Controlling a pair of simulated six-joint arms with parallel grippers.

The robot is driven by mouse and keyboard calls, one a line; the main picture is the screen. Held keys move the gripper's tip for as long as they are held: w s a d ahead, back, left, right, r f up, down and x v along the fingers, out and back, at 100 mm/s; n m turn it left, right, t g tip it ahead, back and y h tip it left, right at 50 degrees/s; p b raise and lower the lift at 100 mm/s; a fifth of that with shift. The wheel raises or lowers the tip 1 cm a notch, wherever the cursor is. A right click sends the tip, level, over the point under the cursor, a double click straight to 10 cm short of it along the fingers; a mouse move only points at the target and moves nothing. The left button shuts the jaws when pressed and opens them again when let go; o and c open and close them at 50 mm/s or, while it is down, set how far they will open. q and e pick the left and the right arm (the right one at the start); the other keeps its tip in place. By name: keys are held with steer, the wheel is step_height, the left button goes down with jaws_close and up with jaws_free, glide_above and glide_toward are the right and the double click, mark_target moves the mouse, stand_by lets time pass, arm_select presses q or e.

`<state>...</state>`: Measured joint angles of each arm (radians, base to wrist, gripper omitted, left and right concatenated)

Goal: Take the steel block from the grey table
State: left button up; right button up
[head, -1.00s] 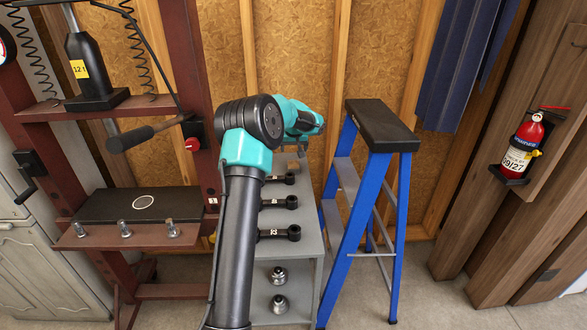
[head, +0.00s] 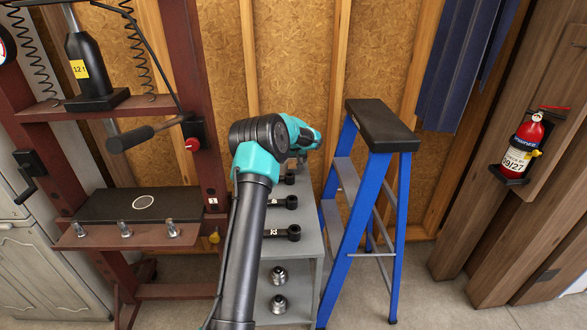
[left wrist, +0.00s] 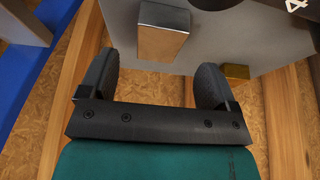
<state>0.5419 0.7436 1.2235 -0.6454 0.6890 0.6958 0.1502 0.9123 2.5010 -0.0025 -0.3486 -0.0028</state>
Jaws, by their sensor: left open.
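The steel block (left wrist: 163,32) shows in the left wrist view, shiny and box-shaped, on the grey table (left wrist: 215,40). It lies just beyond the gap between the fingers of my open left gripper (left wrist: 157,68), with nothing between the fingers. In the head view, my left gripper (head: 301,158) is over the back of the grey table (head: 308,238), largely hidden by its own wrist. The block cannot be made out in the head view. My right gripper is not in view.
A brass-coloured block (left wrist: 236,71) sits near the table's edge. Black wrenches (head: 283,232) lie on the table, with round metal fittings (head: 278,304) lower down. A blue stepladder (head: 367,200) stands close on the right, and a red press frame (head: 190,90) on the left.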

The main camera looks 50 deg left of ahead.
mark_target(294, 164)
arm_select(q)
steer(key=shift+x, duration=2.35)
steer(key=shift+a, duration=0.1)
steer(key=shift+c, duration=0.2)
steer(key=c, duration=1.5)
steer(key=shift+w+r, duration=0.1)
steer(key=shift+r, duration=0.05)
jaws_close()
